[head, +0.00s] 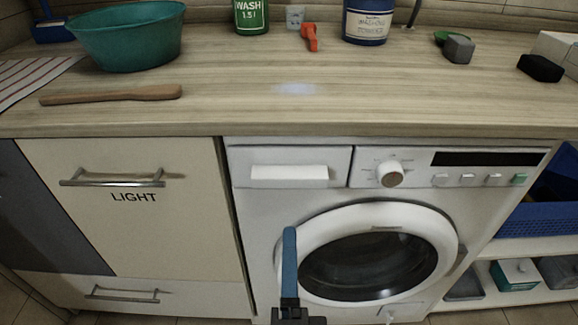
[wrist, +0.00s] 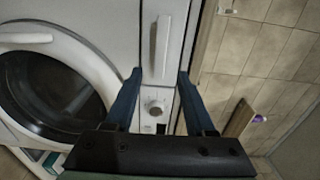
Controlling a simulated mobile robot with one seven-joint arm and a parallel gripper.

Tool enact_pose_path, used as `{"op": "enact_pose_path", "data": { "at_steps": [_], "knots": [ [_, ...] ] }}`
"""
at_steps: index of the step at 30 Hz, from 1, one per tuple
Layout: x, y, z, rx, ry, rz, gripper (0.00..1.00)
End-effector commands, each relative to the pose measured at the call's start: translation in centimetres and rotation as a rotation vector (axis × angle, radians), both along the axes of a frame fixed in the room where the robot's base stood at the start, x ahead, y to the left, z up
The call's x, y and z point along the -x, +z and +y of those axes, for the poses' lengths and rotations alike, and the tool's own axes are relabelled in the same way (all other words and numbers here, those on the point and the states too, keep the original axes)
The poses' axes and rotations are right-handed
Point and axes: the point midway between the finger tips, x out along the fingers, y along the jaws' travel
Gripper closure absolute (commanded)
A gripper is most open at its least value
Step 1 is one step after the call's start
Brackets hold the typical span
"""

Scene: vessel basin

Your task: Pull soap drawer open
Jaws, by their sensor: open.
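The soap drawer (head: 291,155) is a white panel with a pale bar handle at the upper left of the washing machine (head: 262,210); it sits flush and looks shut. In the wrist view the scene is turned sideways, and the drawer's long white handle (wrist: 163,46) shows beyond my fingertips. My gripper (head: 290,232) is in front of the machine, below the drawer in the head view, with its blue fingers overlapping in line. In the wrist view my gripper (wrist: 159,74) is open and empty, fingers wide apart. It does not appear to touch the handle.
The round knob (head: 390,173) is right of the drawer, and the round door (head: 437,225) below. The countertop (head: 330,120) overhangs above. A cabinet (head: 190,220) with bar handles stands left; open shelves (head: 535,246) are right.

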Motion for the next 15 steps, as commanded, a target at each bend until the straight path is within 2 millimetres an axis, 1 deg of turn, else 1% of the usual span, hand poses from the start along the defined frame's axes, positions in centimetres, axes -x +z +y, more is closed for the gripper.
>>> {"op": "enact_pose_path", "data": {
  "at_steps": [5, 15],
  "knots": [
    [-1.5, -0.1, 0.0, 0.002, 0.000, -0.003, 0.45],
    [-6.5, -0.1, 0.0, 0.004, 0.000, -0.005, 0.45]
  ]
}}
